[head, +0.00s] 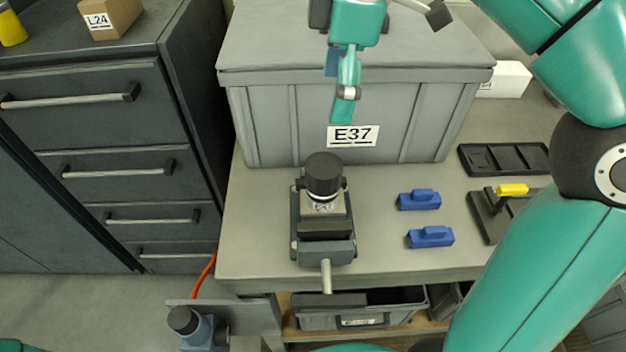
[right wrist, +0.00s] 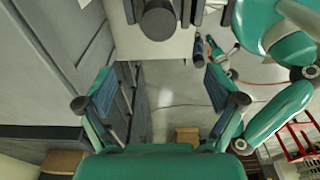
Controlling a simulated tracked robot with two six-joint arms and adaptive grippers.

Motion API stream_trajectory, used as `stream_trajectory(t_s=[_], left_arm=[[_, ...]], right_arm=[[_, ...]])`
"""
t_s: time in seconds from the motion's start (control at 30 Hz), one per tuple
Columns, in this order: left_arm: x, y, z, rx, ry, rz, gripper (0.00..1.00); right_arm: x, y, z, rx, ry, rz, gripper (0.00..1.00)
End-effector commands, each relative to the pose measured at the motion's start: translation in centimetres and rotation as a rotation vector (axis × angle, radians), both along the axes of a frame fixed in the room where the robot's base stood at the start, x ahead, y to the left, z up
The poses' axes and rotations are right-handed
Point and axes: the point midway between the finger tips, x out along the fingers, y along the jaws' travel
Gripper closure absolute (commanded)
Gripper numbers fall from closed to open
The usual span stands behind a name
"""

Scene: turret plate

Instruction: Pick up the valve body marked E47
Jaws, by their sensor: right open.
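No label reading E47 can be read in either view. A part with a black round cap (head: 323,175) and a silver neck stands upright in a grey vise (head: 325,250) on the bench; small marks on it are unreadable. The cap also shows at the top of the right wrist view (right wrist: 158,20). My right gripper (head: 345,98) hangs in front of the large grey crate, above and behind the capped part in the head view. Its two fingers are spread and empty in the right wrist view (right wrist: 158,78). My left gripper is not clearly visible.
The crate (head: 260,120) marked E37 fills the back of the bench. Two blue blocks (head: 430,237), a dark tray (head: 502,158) and a yellow-topped fixture (head: 512,190) lie right of the vise. A blue device with a black knob (head: 200,328) stands front left. Drawers (head: 110,105) stand left.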

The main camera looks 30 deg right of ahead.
Motion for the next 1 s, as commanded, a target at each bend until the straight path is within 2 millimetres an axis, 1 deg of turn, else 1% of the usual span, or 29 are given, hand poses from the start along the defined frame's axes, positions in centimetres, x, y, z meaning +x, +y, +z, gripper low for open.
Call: stream_trajectory(t_s=[0.03, 0.13, 0.4, 0.53, 0.77, 0.87, 1.0], left_arm=[[0.0, 0.0, -0.5, 0.000, 0.000, 0.000, 0.60], [0.0, 0.0, -1.1, 0.000, 0.000, 0.000, 0.60], [0.0, 0.0, -2.2, 0.000, -0.001, 0.000, 0.60], [0.0, 0.0, -2.4, 0.000, -0.001, 0.000, 0.60], [0.0, 0.0, -2.4, 0.000, -0.001, 0.000, 0.60], [0.0, 0.0, -2.4, 0.000, -0.001, 0.000, 0.60], [0.0, 0.0, -2.4, 0.000, -0.001, 0.000, 0.60]], right_arm=[[0.0, 0.0, -1.0, -0.001, 0.004, -0.001, 0.07], [0.0, 0.1, -2.9, -0.001, 0.005, -0.004, 0.07], [0.2, 0.4, -8.5, -0.001, 0.006, -0.013, 0.07], [0.4, 0.5, -10.2, -0.001, 0.005, -0.015, 0.07], [0.4, 0.6, -11.4, 0.000, 0.004, -0.015, 0.07], [0.4, 0.4, -12.6, -0.001, 0.006, -0.016, 0.07], [0.5, 0.4, -14.7, 0.000, 0.006, -0.016, 0.07]])
